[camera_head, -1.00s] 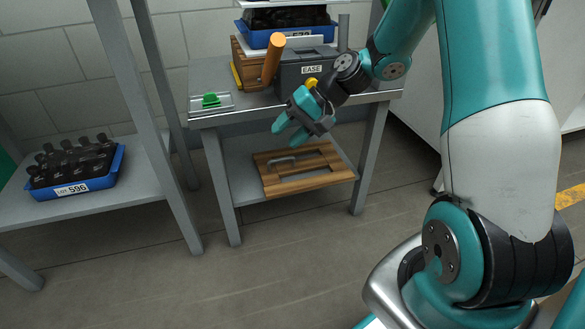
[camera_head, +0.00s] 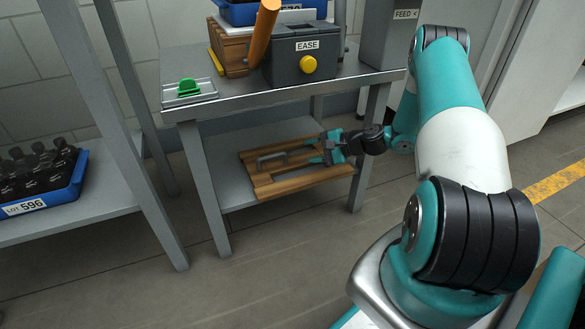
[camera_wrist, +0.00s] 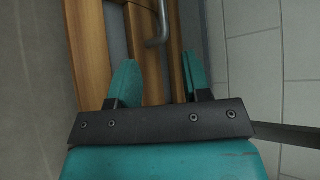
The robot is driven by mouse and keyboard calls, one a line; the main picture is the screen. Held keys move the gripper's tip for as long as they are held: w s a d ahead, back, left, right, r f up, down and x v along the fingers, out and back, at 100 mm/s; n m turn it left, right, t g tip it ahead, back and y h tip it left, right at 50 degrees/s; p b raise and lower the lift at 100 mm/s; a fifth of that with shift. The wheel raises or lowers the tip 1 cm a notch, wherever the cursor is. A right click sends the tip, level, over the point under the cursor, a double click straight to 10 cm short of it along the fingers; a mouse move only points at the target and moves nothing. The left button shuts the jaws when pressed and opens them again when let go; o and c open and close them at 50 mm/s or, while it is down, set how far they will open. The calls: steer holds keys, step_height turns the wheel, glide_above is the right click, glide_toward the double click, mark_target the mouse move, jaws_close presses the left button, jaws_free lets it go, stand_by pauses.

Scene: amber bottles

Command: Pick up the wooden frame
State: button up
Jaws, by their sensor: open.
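The wooden frame (camera_head: 268,186) lies flat on the lower shelf of the grey table, with a metal handle (camera_head: 270,157) on its left part. My gripper (camera_head: 318,154) is at the right part of the frame, low over the shelf, its fingers pointing left toward the handle. In the wrist view, the gripper (camera_wrist: 158,82) is open with its teal fingers apart, and wooden bars of the frame (camera_wrist: 95,50) run ahead of and beneath them. The bent end of the metal handle (camera_wrist: 160,35) shows ahead between the fingers. Nothing is held; I cannot tell whether the fingers touch the wood.
The table top (camera_head: 225,100) stands above the lower shelf (camera_head: 228,178), with legs at its corners. On top are a grey EASE box (camera_head: 300,62) with a yellow knob and a green-handled item (camera_head: 190,88). A blue bottle tray (camera_head: 50,195) stands on the left shelf.

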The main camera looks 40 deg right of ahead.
mark_target(277, 155)
steer(key=b+x, duration=0.2)
steer(key=x, duration=0.4)
steer(key=shift+w+a+f+b, duration=0.1)
steer(key=shift+w+b, duration=0.05)
steer(key=shift+b, duration=0.25)
steer(key=b+x, duration=0.4)
steer(key=shift+a, duration=0.1)
steer(key=shift+w+a, duration=0.3)
steer(key=shift+w, duration=0.1)
steer(key=shift+c, duration=0.3)
jaws_close()
